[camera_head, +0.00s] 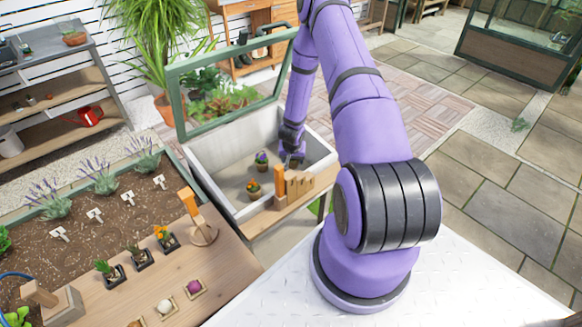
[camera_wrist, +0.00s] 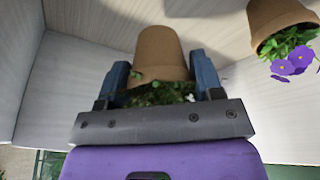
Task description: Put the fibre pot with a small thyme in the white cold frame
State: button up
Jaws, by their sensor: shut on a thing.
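The fibre pot with a small thyme (camera_wrist: 160,55) is brown, with low green leaves at its mouth. In the wrist view it sits between the blue fingers of my gripper (camera_wrist: 165,80), which is shut on it. The white cold frame (camera_head: 221,191) has pale walls, and its green-edged glazed lid stands raised at the back. In the head view my gripper (camera_head: 293,155) is down inside the frame at its right side; the held pot is not clearly visible there. I cannot tell whether the pot touches the floor.
A pot with purple flowers (camera_head: 261,161) stands in the frame, left of my gripper; it also shows in the wrist view (camera_wrist: 272,22). Another planted pot (camera_head: 254,190) stands nearer the front. A stepped wooden piece (camera_head: 299,187) sits at the front edge.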

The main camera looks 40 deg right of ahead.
aim_at(293, 166)
jog(key=shift+f, duration=2.05)
jog(key=shift+f, duration=0.1)
jog(key=o, duration=1)
jog(key=shift+c, duration=0.2)
